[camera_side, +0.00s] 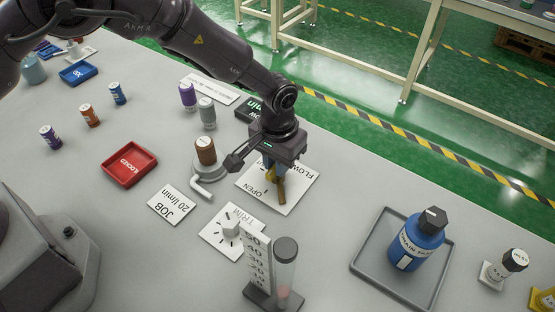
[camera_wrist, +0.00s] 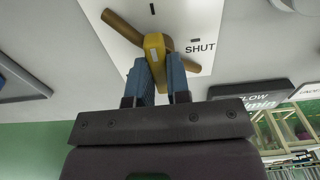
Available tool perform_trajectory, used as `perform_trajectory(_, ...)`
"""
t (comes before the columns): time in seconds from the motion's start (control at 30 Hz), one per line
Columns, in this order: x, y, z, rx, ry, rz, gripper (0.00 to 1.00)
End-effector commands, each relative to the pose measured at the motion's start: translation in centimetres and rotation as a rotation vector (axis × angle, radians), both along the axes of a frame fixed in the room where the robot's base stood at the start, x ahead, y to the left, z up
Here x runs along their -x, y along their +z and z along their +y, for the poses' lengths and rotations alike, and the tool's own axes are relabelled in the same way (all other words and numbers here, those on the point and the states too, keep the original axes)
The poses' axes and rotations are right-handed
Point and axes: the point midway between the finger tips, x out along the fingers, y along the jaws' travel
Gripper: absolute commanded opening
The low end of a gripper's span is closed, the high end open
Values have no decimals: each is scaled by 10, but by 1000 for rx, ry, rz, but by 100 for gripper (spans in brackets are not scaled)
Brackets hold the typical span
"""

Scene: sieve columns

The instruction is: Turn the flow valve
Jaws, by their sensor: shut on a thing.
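The flow valve has a yellow handle (camera_wrist: 154,46) over a brown bar (camera_wrist: 127,27), set on a white plate (camera_side: 262,202). In the side view the plate reads FLOW and OPEN, and in the wrist view SHUT shows to the right of the handle. The brown bar lies at a slant across the plate, its right end below the word SHUT. My gripper (camera_wrist: 161,77) points down at the plate, its blue fingers shut on the yellow handle. In the side view my gripper (camera_side: 272,170) hides part of the valve.
A flow meter tube (camera_side: 286,270) and a trim dial plate (camera_side: 215,243) stand in front. A blue bottle (camera_side: 416,240) stands in a grey tray (camera_side: 366,265); bare table lies between.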

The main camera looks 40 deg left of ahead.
Motion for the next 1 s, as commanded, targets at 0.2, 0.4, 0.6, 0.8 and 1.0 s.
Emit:
perform_trajectory(0.2, 0, 1, 0, 2, 7, 0, 0)
perform_trajectory(0.4, 0, 1, 0, 2, 6, -1, 40)
perform_trajectory(0.6, 0, 1, 0, 1, 4, 0, 43)
perform_trajectory(0.8, -1, 7, 0, 2, 3, -2, 43)
perform_trajectory(1.0, -1, 43, -1, 3, 3, -4, 43)
